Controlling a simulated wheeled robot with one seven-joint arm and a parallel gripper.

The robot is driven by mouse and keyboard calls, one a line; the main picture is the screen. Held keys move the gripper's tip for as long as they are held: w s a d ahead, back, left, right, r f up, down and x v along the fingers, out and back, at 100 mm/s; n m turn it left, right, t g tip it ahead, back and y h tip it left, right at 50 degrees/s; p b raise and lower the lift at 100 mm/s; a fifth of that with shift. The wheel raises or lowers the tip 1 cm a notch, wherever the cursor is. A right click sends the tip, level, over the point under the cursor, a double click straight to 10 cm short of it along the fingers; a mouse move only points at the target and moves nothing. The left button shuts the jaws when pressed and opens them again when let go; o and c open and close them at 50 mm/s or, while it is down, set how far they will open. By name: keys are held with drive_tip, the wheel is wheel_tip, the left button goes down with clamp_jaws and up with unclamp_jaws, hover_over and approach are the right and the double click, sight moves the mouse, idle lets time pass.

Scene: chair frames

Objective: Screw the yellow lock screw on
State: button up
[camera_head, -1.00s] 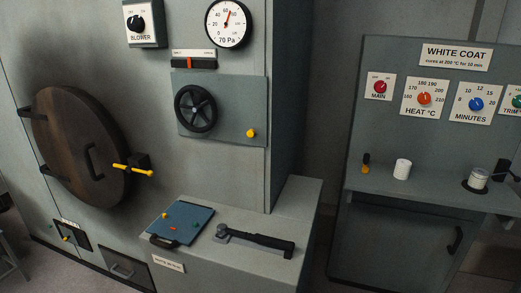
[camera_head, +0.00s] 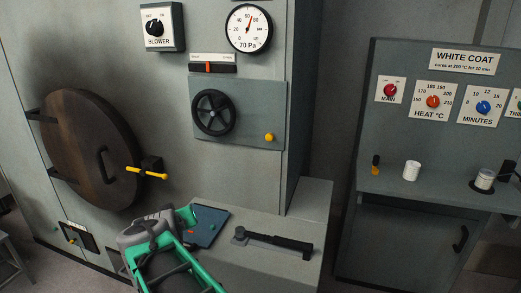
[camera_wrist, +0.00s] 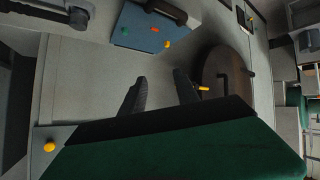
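A yellow knob (camera_head: 269,137) sits on the flat grey panel (camera_head: 238,112) beside the black handwheel (camera_head: 214,112); it also shows in the wrist view (camera_wrist: 49,147). A blue board (camera_head: 207,228) with small coloured pieces lies on the low bench, partly hidden by my arm. In the wrist view it carries a yellow-orange piece (camera_wrist: 167,43) and others. I cannot tell which yellow piece is the lock screw. My gripper (camera_wrist: 160,74) has its two dark fingers apart with nothing between them. It is clear of the knob and the board.
A round brown door (camera_head: 95,150) with a yellow-handled latch (camera_head: 147,172) is at the left. A black-handled tool (camera_head: 273,241) lies on the bench (camera_head: 314,205). A white cup (camera_head: 411,171) stands on the right-hand counter. The air before the panel is free.

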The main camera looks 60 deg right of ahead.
drive_tip(key=s+d+r+m+g+h, duration=0.1)
drive_tip(key=s+d+r+m+h, duration=0.1)
drive_tip(key=s+d+r+h, duration=0.3)
drive_tip(key=s+d+r+m+g, duration=0.1)
drive_tip(key=s+d+r, duration=0.15)
drive_tip(key=d, duration=0.55)
drive_tip(key=m+g+h+p, duration=0.1)
drive_tip(key=m+g+h, duration=0.1)
drive_tip(key=h, duration=0.2)
approach(269, 138)
drive_tip(key=d+p, duration=0.1)
drive_tip(key=d, duration=0.1)
drive_tip(key=w+d+p, duration=0.1)
drive_tip(key=d+p, duration=0.1)
drive_tip(key=d, duration=0.1)
drive_tip(key=d+p, duration=0.2)
drive_tip(key=d, duration=0.1)
drive_tip(key=shift+w+r, duration=0.15)
drive_tip(key=shift+w, duration=0.1)
drive_tip(key=shift+d, duration=0.3)
drive_tip(key=shift+c, duration=0.3)
drive_tip(key=shift+a, duration=0.1)
clamp_jaws()
